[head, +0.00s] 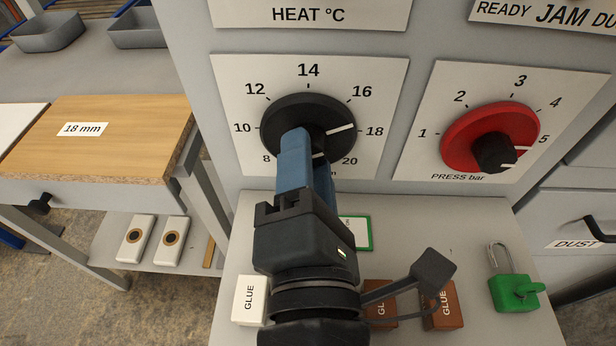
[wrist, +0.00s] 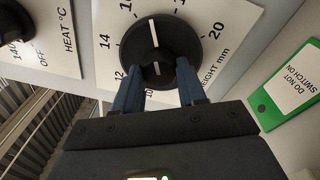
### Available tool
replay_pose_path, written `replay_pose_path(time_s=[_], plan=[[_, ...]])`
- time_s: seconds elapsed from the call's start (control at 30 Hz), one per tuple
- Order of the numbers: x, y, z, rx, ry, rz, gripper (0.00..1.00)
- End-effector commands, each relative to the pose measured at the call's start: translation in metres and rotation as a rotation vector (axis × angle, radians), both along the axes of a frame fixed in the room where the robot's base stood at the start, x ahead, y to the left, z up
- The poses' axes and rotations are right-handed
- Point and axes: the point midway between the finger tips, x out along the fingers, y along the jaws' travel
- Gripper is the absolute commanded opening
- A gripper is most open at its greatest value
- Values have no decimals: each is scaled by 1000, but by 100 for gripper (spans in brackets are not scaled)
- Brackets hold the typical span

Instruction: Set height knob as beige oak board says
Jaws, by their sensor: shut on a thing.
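The beige oak board (head: 120,150) lies on the bench at the left, its label (head: 82,129) reading "18 mm". The round black height knob (head: 337,112) is on a white plate (head: 230,75) marked from 8 to 20. In the wrist view, the fingers flank the height knob (wrist: 178,38), whose line points up, clockwise of 16.
A red press knob (head: 460,140) is on the panel to the right. Below, a shelf holds a white glue box (head: 249,300), brown glue boxes (head: 443,306) and a green padlock (head: 515,293). A green-edged "do not switch on" tag (wrist: 290,85) is near my gripper.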

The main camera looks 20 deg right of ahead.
Motion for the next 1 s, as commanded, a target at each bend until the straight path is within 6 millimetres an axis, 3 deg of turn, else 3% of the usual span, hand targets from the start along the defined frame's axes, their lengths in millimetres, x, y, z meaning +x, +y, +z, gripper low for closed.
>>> replay_pose_path(time_s=[0.03, 0.5, 1.0], plan=[[0, 0, -7, 40, -12, 0, 10], [1, 1, -5, 345, -135, -1, 10], [1, 1, -3, 429, -170, 0, 10]])
